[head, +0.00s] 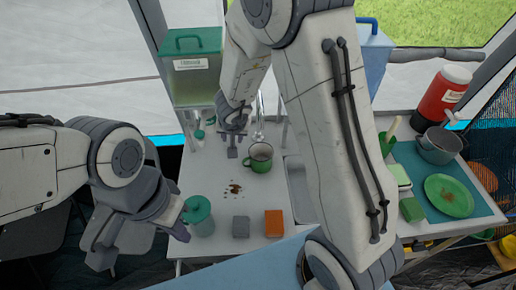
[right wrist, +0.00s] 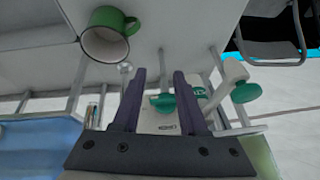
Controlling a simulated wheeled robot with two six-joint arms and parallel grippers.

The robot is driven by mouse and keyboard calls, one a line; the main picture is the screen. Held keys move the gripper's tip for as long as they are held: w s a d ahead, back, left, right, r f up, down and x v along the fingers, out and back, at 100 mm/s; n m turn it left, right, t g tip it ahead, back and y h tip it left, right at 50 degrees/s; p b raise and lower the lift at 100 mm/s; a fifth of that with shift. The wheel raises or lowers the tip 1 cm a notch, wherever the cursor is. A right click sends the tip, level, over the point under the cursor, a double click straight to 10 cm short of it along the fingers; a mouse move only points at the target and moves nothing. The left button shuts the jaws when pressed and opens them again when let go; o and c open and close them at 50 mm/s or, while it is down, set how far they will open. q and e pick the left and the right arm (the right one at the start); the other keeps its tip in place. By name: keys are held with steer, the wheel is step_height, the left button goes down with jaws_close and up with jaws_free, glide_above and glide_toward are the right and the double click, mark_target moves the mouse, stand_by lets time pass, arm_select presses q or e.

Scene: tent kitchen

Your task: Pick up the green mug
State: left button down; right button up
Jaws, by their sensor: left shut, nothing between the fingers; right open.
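The green mug (head: 258,160) stands upright on the white table, its handle toward the left front in the head view. In the right wrist view the mug (right wrist: 108,34) is at the upper left, outside the fingers. My right gripper (head: 234,146) is just left of the mug in the head view. Its two dark fingers (right wrist: 159,80) are apart with nothing held between them. My left gripper (head: 178,222) is shut and empty, low at the left beside a teal-lidded jar (head: 201,226).
A grey block (head: 241,227) and an orange block (head: 274,223) lie in front of the mug. Brown crumbs (head: 235,188) are on the table. A green-lidded dispenser (head: 192,80) stands behind. A side table at right holds a green plate (head: 449,196) and a pot (head: 438,147).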

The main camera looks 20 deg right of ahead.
steer(key=m+g+h, duration=0.1)
steer(key=m+h, duration=0.1)
glide_toward(250, 152)
steer(key=b+x, duration=0.1)
steer(key=x, duration=0.1)
steer(key=d+b+x, duration=0.1)
steer(key=x, duration=0.1)
steer(key=shift+w+f, duration=0.15)
steer(key=shift+f, duration=0.1)
steer(key=b+x, duration=0.2)
steer(key=x, duration=0.1)
steer(key=b+x, duration=0.1)
steer(key=x, duration=0.1)
steer(key=shift+w+a+f, duration=0.2)
steer(key=shift+a+f, duration=0.1)
steer(key=shift+a, duration=0.05)
steer(key=shift+r, duration=0.1)
jaws_close()
stand_by(0.5)
